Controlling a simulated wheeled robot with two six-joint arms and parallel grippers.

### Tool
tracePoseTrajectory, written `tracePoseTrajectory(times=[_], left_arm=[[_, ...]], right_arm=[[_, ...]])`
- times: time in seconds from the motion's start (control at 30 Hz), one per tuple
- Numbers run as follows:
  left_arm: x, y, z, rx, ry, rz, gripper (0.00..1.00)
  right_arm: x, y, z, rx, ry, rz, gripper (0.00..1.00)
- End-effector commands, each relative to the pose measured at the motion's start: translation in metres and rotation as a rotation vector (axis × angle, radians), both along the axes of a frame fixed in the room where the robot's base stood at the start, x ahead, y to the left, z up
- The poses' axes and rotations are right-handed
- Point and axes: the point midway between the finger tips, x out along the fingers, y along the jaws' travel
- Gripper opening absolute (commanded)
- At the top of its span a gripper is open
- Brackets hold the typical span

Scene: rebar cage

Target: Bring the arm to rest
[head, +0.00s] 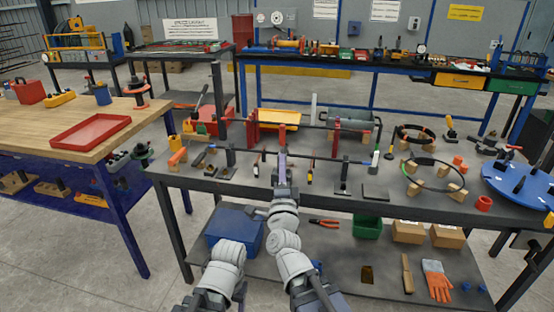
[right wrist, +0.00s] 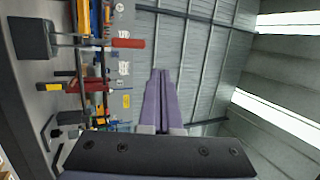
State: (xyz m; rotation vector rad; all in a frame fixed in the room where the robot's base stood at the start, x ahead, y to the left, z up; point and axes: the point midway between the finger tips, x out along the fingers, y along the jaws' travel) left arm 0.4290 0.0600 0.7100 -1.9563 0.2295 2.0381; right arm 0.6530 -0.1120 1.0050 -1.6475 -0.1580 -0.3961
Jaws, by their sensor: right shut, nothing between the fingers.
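My right gripper (head: 282,160) reaches forward over the front edge of the dark workbench (head: 310,189) in the head view. Its purple fingers point away from me. In the right wrist view the two fingers of the right gripper (right wrist: 161,78) lie side by side, shut, with nothing between them. They stand against the wall and ceiling there. Grey links of my left arm show at the bottom of the head view, but its gripper does not show.
A long dark bar (head: 300,156) on stands lies across the bench close to the right gripper. A dark ring (head: 460,186) on wooden blocks and a blue disc (head: 521,188) are to the right. A wooden table (head: 40,130) with a red tray (head: 91,131) is at left.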

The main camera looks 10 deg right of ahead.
Motion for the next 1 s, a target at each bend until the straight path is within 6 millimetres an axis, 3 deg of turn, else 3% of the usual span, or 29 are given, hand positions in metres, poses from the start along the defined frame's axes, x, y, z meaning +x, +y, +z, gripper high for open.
tracePoseTrajectory(times=[0.33,0.47,0.57,0.77,0.87,1.0], left_arm=[[0.000,0.000,0.000,0.000,0.000,0.000,0.64],[0.000,0.000,0.000,0.000,0.000,0.000,0.64],[0.000,0.000,0.000,0.000,0.000,0.000,0.64],[0.000,0.000,0.000,0.000,0.000,0.000,0.64],[0.000,0.000,0.000,0.000,0.000,0.000,0.64],[0.000,0.000,0.000,0.000,0.000,0.000,0.64]], right_arm=[[-0.001,0.000,0.000,-0.003,0.003,0.002,0.00],[0.006,0.009,-0.011,-0.073,0.061,0.040,0.00],[0.015,0.025,-0.036,-0.217,0.178,0.113,0.00],[0.016,0.048,-0.120,-0.605,0.510,0.310,0.00],[0.002,0.045,-0.166,-0.790,0.688,0.415,0.00],[-0.033,0.025,-0.225,-1.015,0.944,0.568,0.00]])
